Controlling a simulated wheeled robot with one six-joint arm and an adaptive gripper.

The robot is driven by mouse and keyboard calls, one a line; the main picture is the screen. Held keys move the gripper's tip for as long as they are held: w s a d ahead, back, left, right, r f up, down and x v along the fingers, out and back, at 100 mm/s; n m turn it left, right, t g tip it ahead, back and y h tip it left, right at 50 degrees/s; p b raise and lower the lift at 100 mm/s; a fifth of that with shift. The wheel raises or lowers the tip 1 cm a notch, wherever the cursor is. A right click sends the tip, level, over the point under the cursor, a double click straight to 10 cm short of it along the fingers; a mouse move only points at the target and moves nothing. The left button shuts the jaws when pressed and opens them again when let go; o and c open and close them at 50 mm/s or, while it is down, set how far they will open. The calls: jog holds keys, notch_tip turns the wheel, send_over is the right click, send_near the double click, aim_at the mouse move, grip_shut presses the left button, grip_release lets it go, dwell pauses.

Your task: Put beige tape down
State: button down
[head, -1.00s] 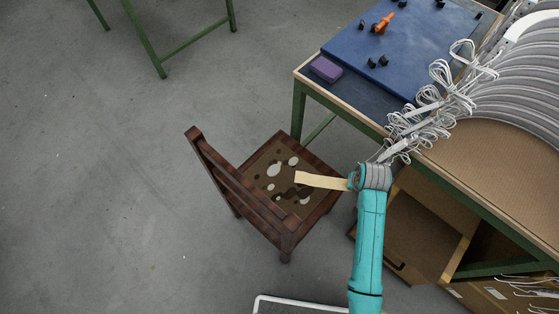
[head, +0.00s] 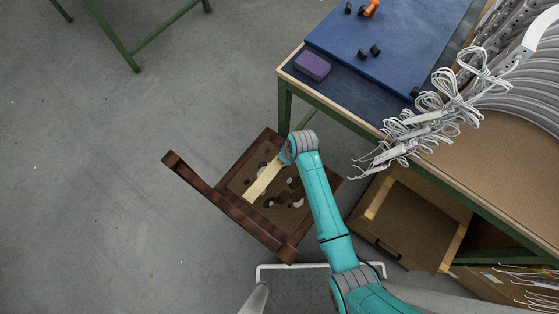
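A flat beige strip, the beige tape (head: 262,181), shows in the head view over the seat of a dark wooden chair (head: 230,207). Its upper right end meets the end of my teal arm, and its other end points down and left. I cannot tell whether it touches the seat or hangs above it. My gripper is hidden behind the arm's grey wrist joint, so its fingers do not show.
A green-framed workbench (head: 290,71) stands to the upper right, with a blue mat (head: 410,35), a purple block (head: 312,66) and bundled white cables (head: 435,113). Grey floor (head: 90,200) is clear on the left.

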aim_at(283, 169)
jog(key=shift+f, duration=4.3)
jog(key=c, duration=1.3)
grip_release()
jog(key=v, duration=1.2)
jog(key=shift+s+d, duration=0.1)
